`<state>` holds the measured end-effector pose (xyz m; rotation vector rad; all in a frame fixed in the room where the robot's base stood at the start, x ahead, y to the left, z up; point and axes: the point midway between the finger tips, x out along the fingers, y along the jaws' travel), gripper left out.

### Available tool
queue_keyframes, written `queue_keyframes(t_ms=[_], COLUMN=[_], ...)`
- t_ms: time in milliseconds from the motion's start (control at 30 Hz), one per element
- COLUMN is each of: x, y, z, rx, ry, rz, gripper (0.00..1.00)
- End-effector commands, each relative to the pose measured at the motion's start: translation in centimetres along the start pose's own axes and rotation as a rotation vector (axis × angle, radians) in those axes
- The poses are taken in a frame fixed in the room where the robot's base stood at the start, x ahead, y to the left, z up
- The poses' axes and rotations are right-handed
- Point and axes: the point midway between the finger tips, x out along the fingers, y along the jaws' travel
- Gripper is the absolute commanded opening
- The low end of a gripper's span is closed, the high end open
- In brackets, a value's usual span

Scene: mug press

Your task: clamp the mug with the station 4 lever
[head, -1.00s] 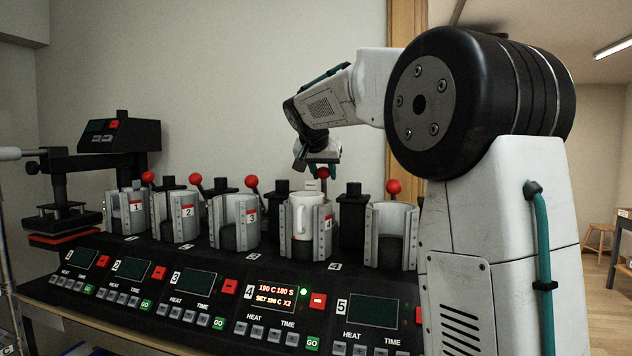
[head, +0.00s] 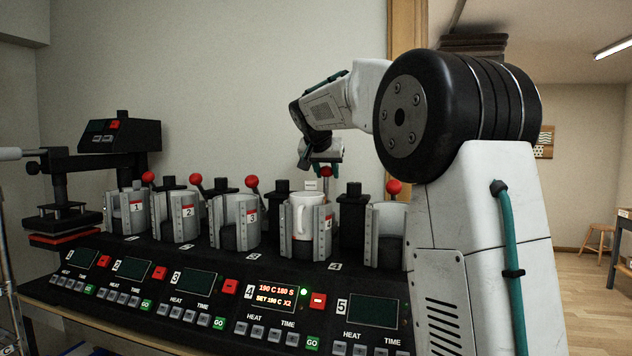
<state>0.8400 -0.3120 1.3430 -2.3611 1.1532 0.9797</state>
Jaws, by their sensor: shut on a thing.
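The white mug (head: 303,214) stands upright in the station 4 clamp (head: 322,238), between its curved metal jaws. Its handle faces me. I cannot tell whether the jaws touch the mug. The station 4 lever's red knob (head: 326,172) is behind and above the clamp. My gripper (head: 325,168) is shut on this knob from above. The fingertips are small here, and the lever's rod is mostly hidden.
Stations 1 (head: 131,217), 2 (head: 177,220), 3 (head: 233,225) and 5 (head: 386,238) stand in the same row, without mugs. The neighbouring station 3 knob (head: 252,182) and station 5 knob (head: 394,187) stick up nearby. A flat press (head: 68,215) is at the far left.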

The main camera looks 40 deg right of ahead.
Motion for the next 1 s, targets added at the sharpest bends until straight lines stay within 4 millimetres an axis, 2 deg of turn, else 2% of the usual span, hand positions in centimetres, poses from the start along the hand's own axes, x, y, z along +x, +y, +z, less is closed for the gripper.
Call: queue_keyframes(t_ms=[33,100,133,467,1000], x=[0.0,0.0,0.0,-0.3,-4.7], y=[0.0,0.0,0.0,-0.1,-0.1], z=[-0.1,-0.1,-0.1,-0.2,-3.0], rx=[0.000,0.000,0.000,0.000,0.001], ry=[0.002,0.002,0.002,0.002,0.002], rz=[-0.001,0.000,0.000,-0.001,-0.001], gripper=[0.23,0.48,0.55,0.55,0.55])
